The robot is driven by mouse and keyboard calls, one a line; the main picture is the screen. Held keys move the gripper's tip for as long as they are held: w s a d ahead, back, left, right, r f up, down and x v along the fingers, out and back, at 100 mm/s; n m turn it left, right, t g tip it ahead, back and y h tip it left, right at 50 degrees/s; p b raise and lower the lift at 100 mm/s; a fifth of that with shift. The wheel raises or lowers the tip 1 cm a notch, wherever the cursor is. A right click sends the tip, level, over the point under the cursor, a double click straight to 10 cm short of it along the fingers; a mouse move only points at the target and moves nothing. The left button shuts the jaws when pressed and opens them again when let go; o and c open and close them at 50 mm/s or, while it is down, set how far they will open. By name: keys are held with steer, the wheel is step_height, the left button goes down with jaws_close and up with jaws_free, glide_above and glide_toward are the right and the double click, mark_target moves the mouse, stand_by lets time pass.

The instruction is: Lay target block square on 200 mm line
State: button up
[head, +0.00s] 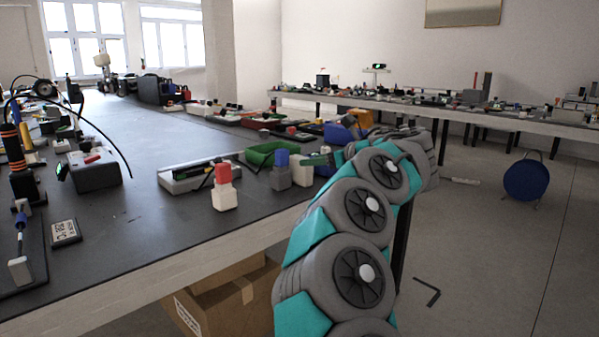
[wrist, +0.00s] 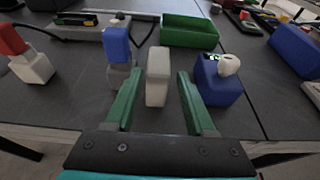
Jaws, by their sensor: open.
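My gripper (wrist: 159,104) is open in the wrist view, with its two green fingers apart. A plain pale grey block (wrist: 158,76) stands upright between and slightly beyond the fingers, with visible gaps on both sides. In the head view the pale block (head: 302,170) is near the table's right edge, and my gripper (head: 320,160) is beside it, partly hidden by my arm. A grey block with a blue top (wrist: 117,48) stands just left of it. Which block is the target is not marked. I cannot make out a 200 mm line.
A white block with a red top (head: 223,188) stands farther left. A blue block (wrist: 217,82) with a white piece on top is close to the right finger. A green tray (wrist: 190,31) lies behind. The table (head: 150,225) is clear at its front middle.

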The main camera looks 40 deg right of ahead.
mark_target(301, 157)
steer(key=x, duration=0.5)
steer(key=shift+w+a+p, duration=0.2)
steer(key=shift+w+p, duration=0.15)
steer(key=shift+c, duration=0.2)
jaws_close()
